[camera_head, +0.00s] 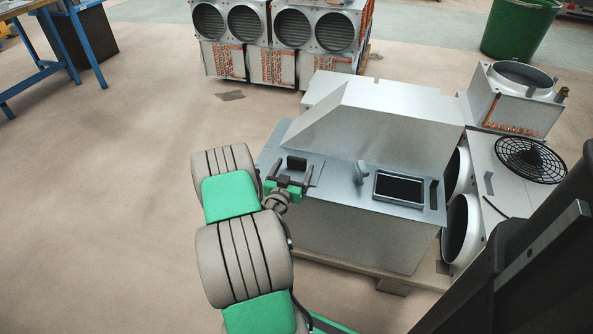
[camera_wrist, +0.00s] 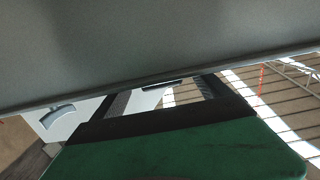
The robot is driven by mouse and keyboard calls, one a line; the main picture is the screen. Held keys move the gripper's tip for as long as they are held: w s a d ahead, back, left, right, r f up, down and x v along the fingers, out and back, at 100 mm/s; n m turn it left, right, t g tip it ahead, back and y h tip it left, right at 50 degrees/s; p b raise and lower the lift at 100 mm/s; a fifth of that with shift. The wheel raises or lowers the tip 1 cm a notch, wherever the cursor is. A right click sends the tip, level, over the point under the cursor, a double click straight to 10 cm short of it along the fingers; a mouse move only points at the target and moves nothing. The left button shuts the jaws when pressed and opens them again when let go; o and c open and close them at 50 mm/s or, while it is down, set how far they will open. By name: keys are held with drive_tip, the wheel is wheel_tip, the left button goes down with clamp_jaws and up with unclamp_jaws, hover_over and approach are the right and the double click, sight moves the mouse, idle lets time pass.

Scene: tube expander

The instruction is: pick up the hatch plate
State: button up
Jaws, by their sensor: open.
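A flat grey plate (camera_head: 316,170) with an upright dark block (camera_head: 297,163) lies on the left end of the metal machine's top. I take it to be the hatch plate, but its outline is partly hidden by my gripper. My gripper (camera_head: 290,172) is open, with its two dark fingers spread on either side of the dark block in the head view. I cannot tell whether they touch it. In the wrist view, my gripper (camera_wrist: 165,90) shows below a large grey surface (camera_wrist: 150,45) that fills the top; no object is visible between the fingers.
The machine (camera_head: 375,120) has a sloped housing, a grey knob (camera_head: 360,172) and a dark screen (camera_head: 399,188) right of my gripper. Fan units (camera_head: 283,40) stand behind, and a round black grille (camera_head: 530,159) is at right.

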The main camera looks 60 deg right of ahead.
sight(296, 164)
drive_tip(key=d, duration=0.3)
drive_tip(key=shift+w+d+f, duration=0.15)
drive_tip(key=shift+w+f, duration=0.05)
drive_tip(key=c, duration=1.8)
